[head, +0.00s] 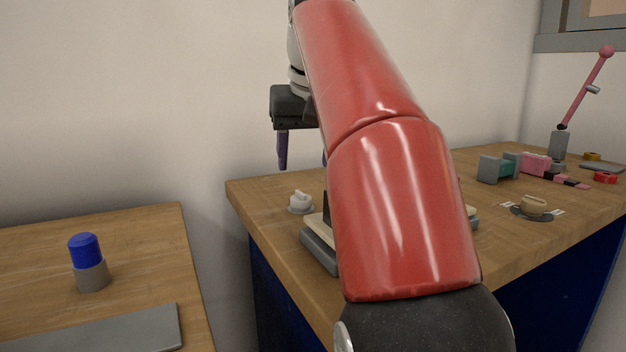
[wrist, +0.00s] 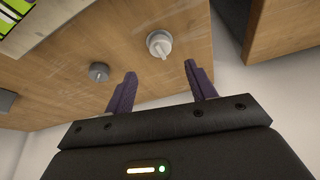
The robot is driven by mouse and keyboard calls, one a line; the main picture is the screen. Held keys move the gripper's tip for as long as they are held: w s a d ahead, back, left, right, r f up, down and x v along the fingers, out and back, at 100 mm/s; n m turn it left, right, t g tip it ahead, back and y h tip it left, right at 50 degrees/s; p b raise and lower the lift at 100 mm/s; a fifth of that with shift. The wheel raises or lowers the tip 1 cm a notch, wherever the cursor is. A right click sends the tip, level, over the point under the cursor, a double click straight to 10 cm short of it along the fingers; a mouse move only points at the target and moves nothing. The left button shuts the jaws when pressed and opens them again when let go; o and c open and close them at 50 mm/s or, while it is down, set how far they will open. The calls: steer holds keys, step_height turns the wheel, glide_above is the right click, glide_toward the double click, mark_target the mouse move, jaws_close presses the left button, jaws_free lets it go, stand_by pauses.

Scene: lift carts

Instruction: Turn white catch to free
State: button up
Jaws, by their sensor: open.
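The white catch (head: 300,202) is a small round knob with a raised grip bar on a grey round base. It sits near the left end of the wooden worktop (head: 262,200). In the wrist view the white catch (wrist: 159,43) lies beyond the fingertips, roughly centred between them. My gripper (wrist: 161,70) is open and empty, with dark purple fingers apart. In the head view my gripper (head: 303,165) hangs above the catch, not touching it, one finger mostly hidden by my red arm.
A dark grey knob (wrist: 98,72) stands beside the catch. A blue-topped cylinder (head: 86,250) stands on the left table. A gap separates the tables.

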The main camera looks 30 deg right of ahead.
mark_target(301, 193)
steer(key=b+x, duration=0.2)
steer(key=x, duration=0.5)
steer(key=shift+a+f+b, duration=0.1)
steer(key=shift+f+b, duration=0.1)
steer(key=shift+b, duration=0.2)
steer(key=c, duration=1)
